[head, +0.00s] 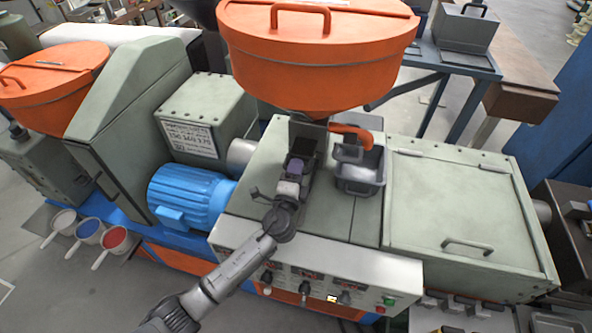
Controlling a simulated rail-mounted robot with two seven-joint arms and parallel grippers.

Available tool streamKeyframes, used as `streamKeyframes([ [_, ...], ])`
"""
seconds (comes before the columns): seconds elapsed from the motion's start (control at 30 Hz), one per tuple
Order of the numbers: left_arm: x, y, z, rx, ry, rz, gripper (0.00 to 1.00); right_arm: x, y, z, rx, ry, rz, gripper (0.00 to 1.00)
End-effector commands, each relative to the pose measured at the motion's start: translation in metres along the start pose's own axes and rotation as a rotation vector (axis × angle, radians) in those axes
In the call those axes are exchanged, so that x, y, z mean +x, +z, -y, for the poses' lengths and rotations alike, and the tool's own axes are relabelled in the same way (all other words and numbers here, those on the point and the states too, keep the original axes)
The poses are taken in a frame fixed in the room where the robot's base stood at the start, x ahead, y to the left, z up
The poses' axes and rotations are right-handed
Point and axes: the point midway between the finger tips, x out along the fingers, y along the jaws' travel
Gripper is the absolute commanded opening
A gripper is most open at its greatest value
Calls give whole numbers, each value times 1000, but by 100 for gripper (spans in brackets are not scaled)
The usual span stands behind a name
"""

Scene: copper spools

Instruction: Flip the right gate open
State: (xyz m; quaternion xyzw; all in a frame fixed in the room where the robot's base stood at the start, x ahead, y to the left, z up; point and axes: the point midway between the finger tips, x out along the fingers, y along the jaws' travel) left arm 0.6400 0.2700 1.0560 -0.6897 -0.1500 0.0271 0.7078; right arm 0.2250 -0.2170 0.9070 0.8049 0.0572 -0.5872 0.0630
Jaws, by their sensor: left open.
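A large orange hopper (318,55) stands over the green machine. Below it, a curved orange lever (352,133) sits above a grey metal box (360,172) on the machine's top. The lever may belong to the right gate; I cannot tell for certain which part is the gate, nor whether it is open. My left gripper (297,166) is over the machine top, left of the grey box and lower than the lever in the picture. It is open, and I see nothing held in it. My right gripper is out of view.
A front panel (315,277) with knobs and buttons runs below my left arm. A green lid (458,212) with a handle covers the machine's right part. A blue motor (188,196) is on the left. Three pans, one being red (114,238), lie at the lower left.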

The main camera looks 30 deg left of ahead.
Motion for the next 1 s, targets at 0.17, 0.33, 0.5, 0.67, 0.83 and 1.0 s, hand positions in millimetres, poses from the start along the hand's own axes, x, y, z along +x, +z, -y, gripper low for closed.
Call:
streamKeyframes([
  [0.17, -2, 0, -1, 0, 1, 0, 42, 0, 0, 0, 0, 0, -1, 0],
  [0.33, -18, 0, -2, 0, 2, 0, 42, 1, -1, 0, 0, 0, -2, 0],
  [0.5, -52, 0, -2, -1, 3, -1, 42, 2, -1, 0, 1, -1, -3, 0],
  [0.67, -83, 0, -2, -3, 3, 1, 42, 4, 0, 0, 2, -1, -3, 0],
  [0.83, -111, 0, -1, 0, 1, 1, 42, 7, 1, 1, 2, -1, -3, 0],
  [1.0, -128, 0, -1, 0, 0, 0, 42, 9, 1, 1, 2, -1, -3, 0],
])
